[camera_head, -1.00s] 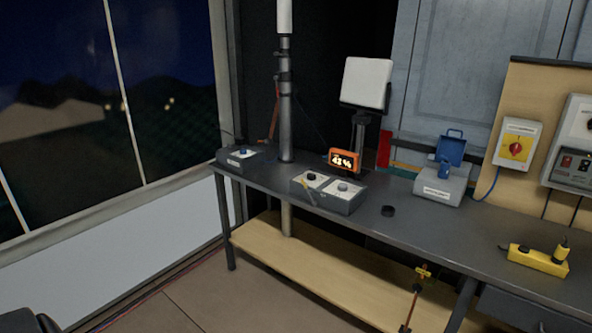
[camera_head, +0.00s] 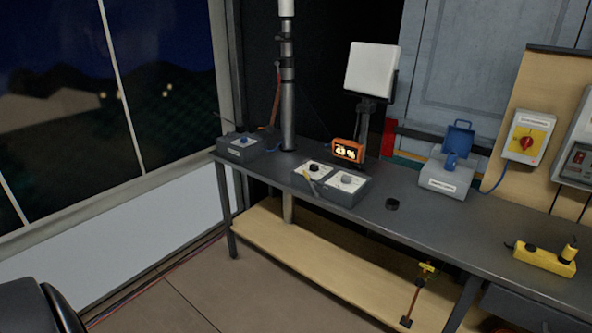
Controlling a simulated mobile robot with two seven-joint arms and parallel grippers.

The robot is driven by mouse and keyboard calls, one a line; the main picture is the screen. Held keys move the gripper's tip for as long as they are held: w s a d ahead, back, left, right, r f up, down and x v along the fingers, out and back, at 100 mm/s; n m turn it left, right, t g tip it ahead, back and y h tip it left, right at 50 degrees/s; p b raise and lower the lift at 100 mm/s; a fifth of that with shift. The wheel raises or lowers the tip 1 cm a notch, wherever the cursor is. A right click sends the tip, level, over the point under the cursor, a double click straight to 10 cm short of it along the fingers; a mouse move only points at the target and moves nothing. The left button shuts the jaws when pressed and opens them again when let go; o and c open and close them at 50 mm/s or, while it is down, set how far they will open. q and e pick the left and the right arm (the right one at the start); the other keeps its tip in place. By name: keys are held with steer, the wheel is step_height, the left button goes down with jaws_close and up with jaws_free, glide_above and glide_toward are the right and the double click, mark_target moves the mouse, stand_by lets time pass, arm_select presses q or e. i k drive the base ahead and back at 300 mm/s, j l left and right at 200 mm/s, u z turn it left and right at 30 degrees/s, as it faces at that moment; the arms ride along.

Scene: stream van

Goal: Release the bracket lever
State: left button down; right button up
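I cannot make out for certain which part is the bracket lever. A thin orange-red bar (camera_head: 277,95) hangs beside the grey upright mast (camera_head: 288,110) at the back left of the bench, near dark collars on the mast. A white flat panel (camera_head: 372,68) sits on a dark bracket post (camera_head: 365,122) behind the orange display (camera_head: 347,150), which reads 43 %. A small lever on that post is too small to tell. Neither of my grippers is in view. A dark rounded part, probably mine, shows at the lower left.
A wooden shelf (camera_head: 310,265) lies below. Floor in front is clear.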

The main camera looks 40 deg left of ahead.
mark_target(317, 195)
steer(key=i+j+u, duration=0.15)
steer(key=i+j, duration=1.15)
